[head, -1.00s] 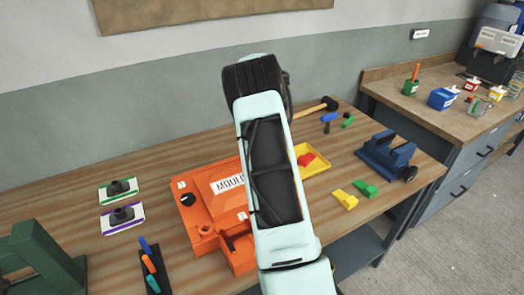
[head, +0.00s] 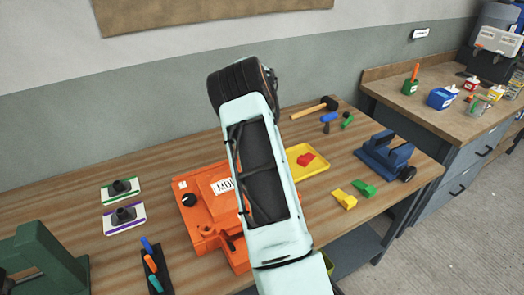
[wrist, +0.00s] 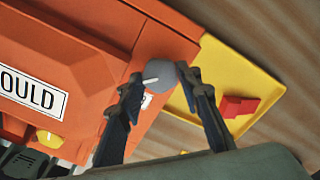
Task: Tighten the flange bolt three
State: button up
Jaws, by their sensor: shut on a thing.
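The orange mould (head: 205,212) lies on the wooden bench, partly hidden behind my arm in the head view. In the wrist view the orange mould (wrist: 90,45) carries a white "MOULD" label. A grey round bolt head (wrist: 158,72) with a white line sits at the mould's corner, with a small, partly covered white tag beside it. My gripper (wrist: 160,82) has one finger on each side of this bolt head and is shut on it. In the head view my gripper is hidden behind the arm. A yellow knob (wrist: 48,138) and a black knob (head: 189,200) are at other corners.
A yellow tray (head: 318,166) with a red piece (head: 305,160) stands close beside the gripped corner. Yellow (head: 345,200) and green (head: 363,189) blocks, a blue vise (head: 385,155) and a mallet (head: 315,107) lie to the right. A tool rack (head: 153,275) stands front left.

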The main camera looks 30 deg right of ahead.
jog(key=m, duration=0.4)
jog(key=shift+r+p, duration=0.1)
jog(key=shift+p, duration=0.3)
jog(key=shift+m, duration=1.8)
jog(key=o, duration=1.2)
jog(key=shift+c, duration=0.2)
jog(key=shift+r, duration=3.95)
